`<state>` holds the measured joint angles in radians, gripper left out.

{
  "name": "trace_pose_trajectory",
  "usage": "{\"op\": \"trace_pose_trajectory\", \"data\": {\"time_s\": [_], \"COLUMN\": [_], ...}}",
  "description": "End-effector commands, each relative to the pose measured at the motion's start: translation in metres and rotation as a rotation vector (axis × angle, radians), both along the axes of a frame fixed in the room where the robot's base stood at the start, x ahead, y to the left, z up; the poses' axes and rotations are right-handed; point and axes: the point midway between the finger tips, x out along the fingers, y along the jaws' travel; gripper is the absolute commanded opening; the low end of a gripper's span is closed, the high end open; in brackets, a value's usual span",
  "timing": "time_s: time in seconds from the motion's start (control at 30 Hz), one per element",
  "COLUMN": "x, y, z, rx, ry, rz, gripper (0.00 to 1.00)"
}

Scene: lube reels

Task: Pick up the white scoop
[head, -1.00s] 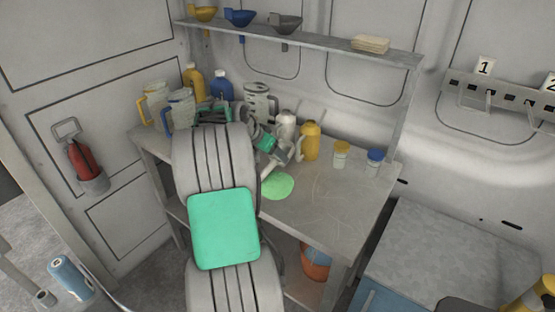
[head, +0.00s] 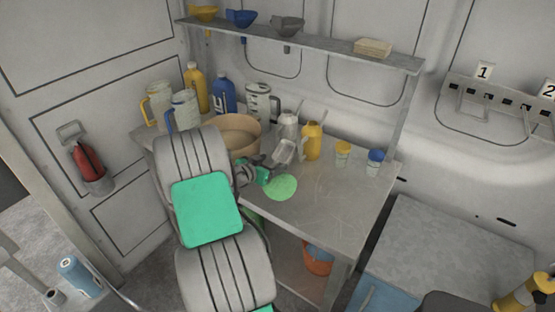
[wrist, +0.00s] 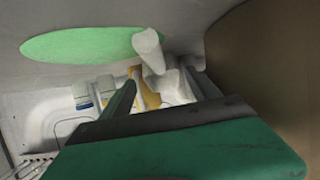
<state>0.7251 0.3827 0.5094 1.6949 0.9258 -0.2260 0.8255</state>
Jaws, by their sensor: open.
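The white scoop (head: 284,150) lies toward the back of the workbench (head: 335,195), beside the green disc and in front of the grey can. In the wrist view, a pale rounded piece that looks like the scoop's handle (wrist: 149,48) reaches toward the space between my fingers. My gripper (head: 272,167) is low over the bench, right next to the scoop. In the wrist view my gripper (wrist: 162,90) has its two dark fingers apart. I cannot tell whether either finger touches the scoop.
A tan bucket (head: 238,133) stands close left of my gripper. A grey can (head: 288,126), a yellow can (head: 312,141) and two small jars (head: 342,154) stand behind and right. A flat green disc (head: 281,188) lies in front. The bench's right front is clear.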

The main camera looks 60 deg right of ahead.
Motion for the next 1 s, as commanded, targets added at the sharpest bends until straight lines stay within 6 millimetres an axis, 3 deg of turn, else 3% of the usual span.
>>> {"op": "trace_pose_trajectory", "data": {"time_s": [0.33, 0.6, 1.0], "x": [-0.008, -0.008, -0.008], "y": [-0.048, -0.055, -0.055], "z": [-0.020, -0.025, -0.025], "rx": [0.003, 0.003, 0.003], "ry": [0.001, 0.000, 0.000], "rz": [-0.005, -0.001, -0.001], "gripper": [0.71, 0.71, 0.39]}}
